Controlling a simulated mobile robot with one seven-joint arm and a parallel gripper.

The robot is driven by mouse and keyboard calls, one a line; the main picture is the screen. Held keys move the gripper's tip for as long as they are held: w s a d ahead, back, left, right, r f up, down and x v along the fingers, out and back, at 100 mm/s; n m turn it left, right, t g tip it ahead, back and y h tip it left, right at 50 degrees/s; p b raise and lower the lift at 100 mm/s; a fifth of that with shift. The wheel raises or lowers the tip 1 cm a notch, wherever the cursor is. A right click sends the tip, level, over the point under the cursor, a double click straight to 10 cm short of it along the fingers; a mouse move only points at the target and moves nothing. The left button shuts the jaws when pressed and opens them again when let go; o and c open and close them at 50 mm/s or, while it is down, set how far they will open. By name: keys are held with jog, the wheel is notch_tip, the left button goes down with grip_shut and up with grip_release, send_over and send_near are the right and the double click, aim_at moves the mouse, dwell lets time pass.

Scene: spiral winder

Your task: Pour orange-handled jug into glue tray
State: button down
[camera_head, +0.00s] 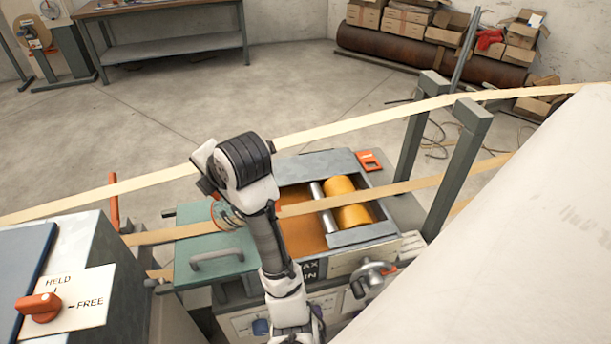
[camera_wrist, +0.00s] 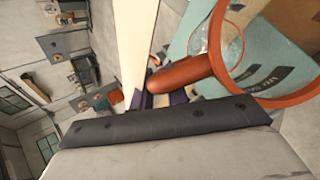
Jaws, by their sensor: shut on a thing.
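The orange-handled jug (camera_wrist: 232,45) is clear with an orange rim. Its orange handle (camera_wrist: 185,72) is between the jaws of my gripper (camera_wrist: 165,97) in the wrist view, and my gripper is shut on it. In the head view my arm hides most of the gripper, and only a bit of the jug (camera_head: 221,214) shows, above the green cover left of the glue opening. The glue tray (camera_head: 325,164) has grey walls and holds orange-brown glue. A steel rod and a yellow roller (camera_head: 352,205) lie across it. The jug's contents and exact tilt are unclear.
Paper strips (camera_head: 400,188) cross over the tray and behind my arm. Two grey posts (camera_head: 459,165) stand right of the tray. The green cover (camera_head: 215,259) has a raised handle. A HELD/FREE switch panel (camera_head: 85,305) is at lower left, and a large pale roll (camera_head: 520,220) fills the right.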

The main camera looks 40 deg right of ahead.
aim_at(215, 201)
jog(key=shift+w+a+r+g+h+p, duration=0.1)
jog(key=shift+w+g+h+p, duration=0.15)
jog(key=shift+g+h+p, duration=0.45)
jog(key=shift+w+a+f, duration=0.1)
jog(key=shift+w+f, duration=0.05)
jog(key=shift+f, duration=0.1)
jog(key=shift+w+a+f+n+g, duration=0.15)
jog(key=shift+f+n+g, duration=0.15)
jog(key=shift+f, duration=0.1)
jog(key=shift+w+f+g, duration=0.1)
jog(key=shift+g, duration=0.2)
jog(key=shift+w+f+n+g+h, duration=0.1)
jog(key=shift+f+n+g+h, duration=0.3)
jog(key=shift+f+g+h, duration=0.9)
jog(key=shift+f, duration=0.35)
jog(key=shift+s+f+g+h, duration=0.2)
jog(key=shift+f+g, duration=0.35)
jog(key=shift+f, duration=0.2)
jog(key=shift+s+f+g+h, duration=0.1)
jog(key=shift+f+g+h, duration=0.1)
jog(key=shift+f+g, duration=0.45)
